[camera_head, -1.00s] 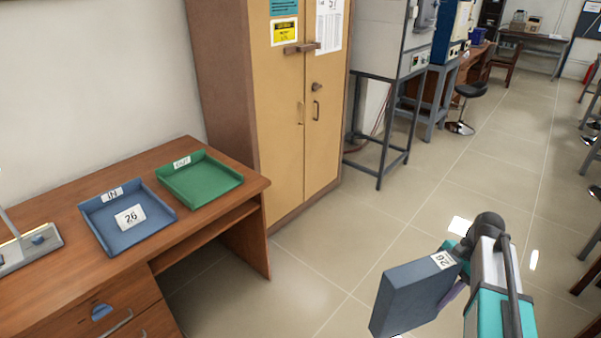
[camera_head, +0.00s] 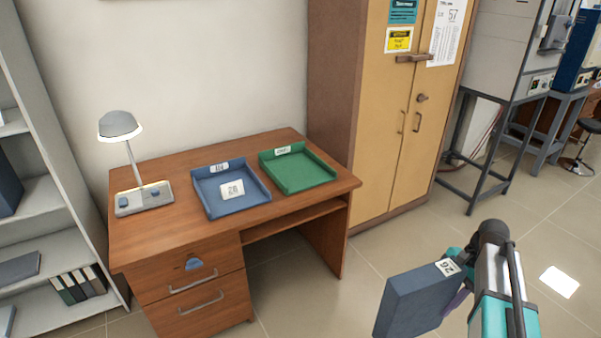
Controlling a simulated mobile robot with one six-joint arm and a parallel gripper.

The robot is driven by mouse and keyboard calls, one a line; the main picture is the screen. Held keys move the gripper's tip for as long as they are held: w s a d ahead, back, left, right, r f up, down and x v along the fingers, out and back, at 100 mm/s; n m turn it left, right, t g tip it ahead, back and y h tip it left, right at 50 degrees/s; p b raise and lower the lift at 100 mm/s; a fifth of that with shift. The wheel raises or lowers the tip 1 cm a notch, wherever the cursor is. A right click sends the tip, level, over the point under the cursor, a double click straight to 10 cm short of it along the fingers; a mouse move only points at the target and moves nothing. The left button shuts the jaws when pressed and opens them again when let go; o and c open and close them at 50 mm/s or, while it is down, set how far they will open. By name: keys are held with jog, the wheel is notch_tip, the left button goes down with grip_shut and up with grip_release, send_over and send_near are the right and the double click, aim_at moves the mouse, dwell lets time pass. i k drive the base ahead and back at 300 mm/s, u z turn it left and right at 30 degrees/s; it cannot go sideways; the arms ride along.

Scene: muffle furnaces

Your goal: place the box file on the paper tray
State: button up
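A blue-grey box file (camera_head: 408,303) with a white label reading 26 is held in front of me at the lower right. My gripper (camera_head: 457,295) is shut on its right side; the fingertips are mostly hidden behind the file. The file hangs over the floor, apart from the desk. A blue paper tray (camera_head: 208,192) lies on the desk, with a label on its back wall and a white numbered card in it. A green paper tray (camera_head: 297,178) lies to its right, also labelled at the back, and looks empty.
The wooden desk (camera_head: 155,233) also bears a lamp (camera_head: 122,127) at its left. A shelf unit (camera_head: 45,210) with files stands at the far left. A tall yellow-brown cabinet (camera_head: 385,140) stands right of the desk. The floor before the desk is clear.

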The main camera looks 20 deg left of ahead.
aim_at(306, 172)
jog(key=z, duration=0.2)
jog(key=k, duration=0.1)
jog(key=u, duration=2)
jog(key=i, duration=1)
jog(key=u, duration=0.15)
jog(key=k, duration=0.5)
jog(key=z, duration=0.05)
